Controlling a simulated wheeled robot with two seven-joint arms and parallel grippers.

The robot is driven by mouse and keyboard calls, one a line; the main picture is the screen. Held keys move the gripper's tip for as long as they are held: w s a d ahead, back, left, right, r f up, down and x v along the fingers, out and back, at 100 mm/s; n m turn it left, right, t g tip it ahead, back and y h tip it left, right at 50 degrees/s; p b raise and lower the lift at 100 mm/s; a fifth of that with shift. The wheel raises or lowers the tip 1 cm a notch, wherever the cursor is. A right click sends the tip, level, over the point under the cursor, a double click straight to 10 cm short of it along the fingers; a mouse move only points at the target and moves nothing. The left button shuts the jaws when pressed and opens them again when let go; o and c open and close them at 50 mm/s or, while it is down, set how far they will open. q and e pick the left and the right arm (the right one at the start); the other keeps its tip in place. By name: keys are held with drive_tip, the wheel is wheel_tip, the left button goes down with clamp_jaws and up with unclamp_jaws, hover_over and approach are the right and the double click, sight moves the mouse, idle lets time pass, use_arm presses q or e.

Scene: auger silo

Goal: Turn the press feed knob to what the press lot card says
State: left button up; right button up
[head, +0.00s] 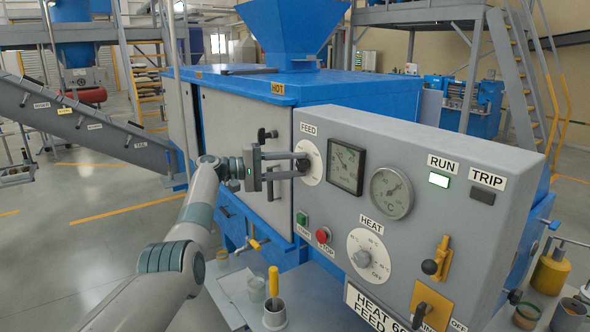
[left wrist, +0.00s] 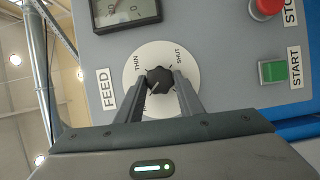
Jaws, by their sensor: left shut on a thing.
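The feed knob (left wrist: 160,80) is a dark lobed knob on a white round dial at the panel's left end. In the left wrist view the dial shows THIN and SHUT, and other marks are hidden by my fingers. My left gripper (head: 301,164) is shut on the knob, one finger on each side. A pale pointer line on the knob shows, but I cannot tell which mark it meets. The press lot card (head: 373,309) hangs low on the panel, reading "HEAT 60" and "FEED", cut off by the frame edge. My right gripper is not in view.
The grey panel holds two gauges (head: 391,193), a heat knob (head: 367,254), a green START button (head: 302,219) and a red STOP button (head: 323,235). The RUN lamp (head: 439,180) is lit. A HOT label marks the blue press top.

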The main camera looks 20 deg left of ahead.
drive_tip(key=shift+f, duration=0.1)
use_arm(q)
drive_tip(key=shift+a, duration=0.1)
idle(0.3)
drive_tip(key=o, duration=1.1)
drive_tip(key=shift+a, duration=0.1)
drive_tip(key=shift+s+a+f+b, duration=0.1)
drive_tip(key=shift+s+a+b, duration=0.25)
drive_tip(key=shift+a, duration=0.1)
drive_tip(key=b+v, duration=0.5)
drive_tip(key=v, duration=1.1)
drive_tip(key=shift+w+a, duration=0.15)
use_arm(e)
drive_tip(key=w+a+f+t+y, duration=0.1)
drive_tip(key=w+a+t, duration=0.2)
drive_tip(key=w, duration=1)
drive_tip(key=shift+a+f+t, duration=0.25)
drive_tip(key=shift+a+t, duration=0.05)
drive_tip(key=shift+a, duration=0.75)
